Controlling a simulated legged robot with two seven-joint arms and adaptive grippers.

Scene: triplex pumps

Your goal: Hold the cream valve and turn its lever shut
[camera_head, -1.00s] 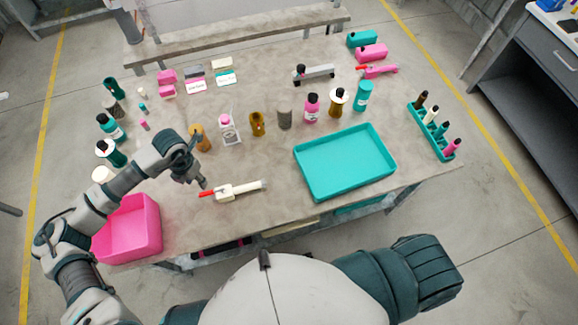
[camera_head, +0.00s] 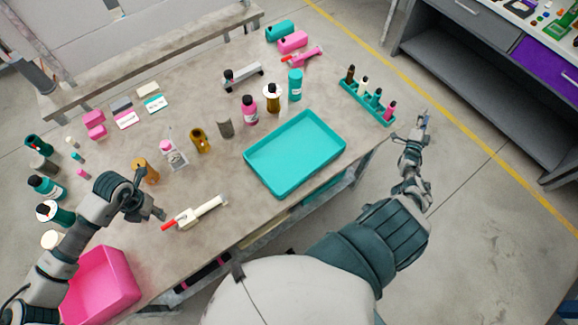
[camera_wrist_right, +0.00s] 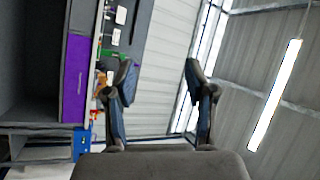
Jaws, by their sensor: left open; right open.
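The cream valve (camera_head: 203,211) lies on the table near its front edge in the head view. Its red lever (camera_head: 168,225) sticks out at its left end. My left gripper (camera_head: 159,213) is just above and left of the valve, close to the lever; I cannot tell whether it touches. It is open and appears empty. My right gripper (camera_head: 424,116) is raised off the table's right side, far from the valve. In the right wrist view its two fingers (camera_wrist_right: 158,90) are spread apart with nothing between them.
A teal tray (camera_head: 296,153) lies right of the valve. A pink bin (camera_head: 101,284) is at the front left. Several bottles stand behind the valve and along the left side. A teal rack (camera_head: 367,104) stands near the right edge. A grey cabinet (camera_head: 470,70) is beyond the aisle.

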